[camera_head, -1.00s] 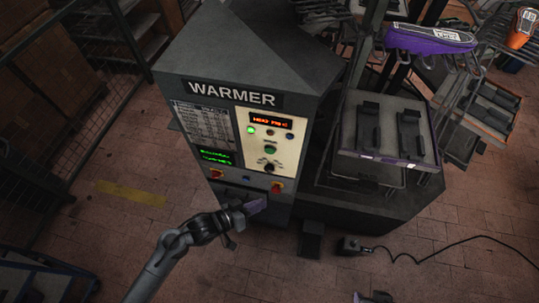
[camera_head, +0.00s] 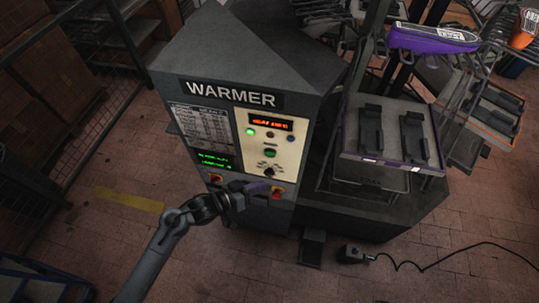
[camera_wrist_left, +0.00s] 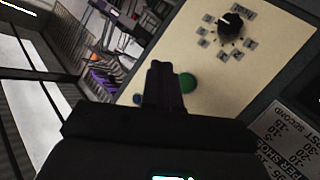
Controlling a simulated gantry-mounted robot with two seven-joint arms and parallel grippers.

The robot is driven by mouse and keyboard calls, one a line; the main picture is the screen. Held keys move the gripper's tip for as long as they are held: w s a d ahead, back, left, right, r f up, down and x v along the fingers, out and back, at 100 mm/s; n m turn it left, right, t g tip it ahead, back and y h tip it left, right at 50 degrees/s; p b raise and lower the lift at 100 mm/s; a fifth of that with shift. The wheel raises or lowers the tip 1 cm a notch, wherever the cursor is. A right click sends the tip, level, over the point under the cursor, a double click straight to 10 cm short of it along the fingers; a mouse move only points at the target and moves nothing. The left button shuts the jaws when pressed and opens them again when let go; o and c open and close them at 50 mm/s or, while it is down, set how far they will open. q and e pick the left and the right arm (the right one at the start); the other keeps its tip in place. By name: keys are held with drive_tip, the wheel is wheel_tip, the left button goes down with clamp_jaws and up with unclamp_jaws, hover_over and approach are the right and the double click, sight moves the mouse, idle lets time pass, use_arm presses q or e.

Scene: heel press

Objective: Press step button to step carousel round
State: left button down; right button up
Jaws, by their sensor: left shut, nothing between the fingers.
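The grey warmer cabinet (camera_head: 235,62) has a cream control panel (camera_head: 288,160) with small round controls, including a green button (camera_head: 270,153) above a black rotary knob (camera_head: 269,169). I cannot read which control is the step button. My left gripper (camera_head: 259,187) is shut and empty in front of the cabinet, just below the panel in the head view. In the left wrist view its fingers (camera_wrist_left: 161,72) point at the panel, with the green button (camera_wrist_left: 188,82) just right of them and a blue button (camera_wrist_left: 137,99) to their left, partly hidden. Contact is not visible. My right gripper is out of view.
Right of the cabinet, a rack carries a purple-edged tray (camera_head: 392,135) with two black holders. A purple item (camera_head: 432,39) is above it. Red-and-yellow buttons (camera_head: 277,191) sit low on the cabinet. A black pedal (camera_head: 313,247) and a cabled box (camera_head: 354,254) are on the floor.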

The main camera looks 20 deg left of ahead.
sight(270, 154)
use_arm(q)
drive_tip(key=w+a+b, duration=0.1)
drive_tip(key=w+b, duration=0.3)
drive_tip(key=w, duration=0.4)
drive_tip(key=shift+w, duration=0.1)
idle(0.6)
idle(0.8)
drive_tip(key=shift+w, duration=0.15)
idle(0.6)
drive_tip(key=shift+w+a, duration=0.1)
drive_tip(key=shift+w, duration=0.2)
idle(0.5)
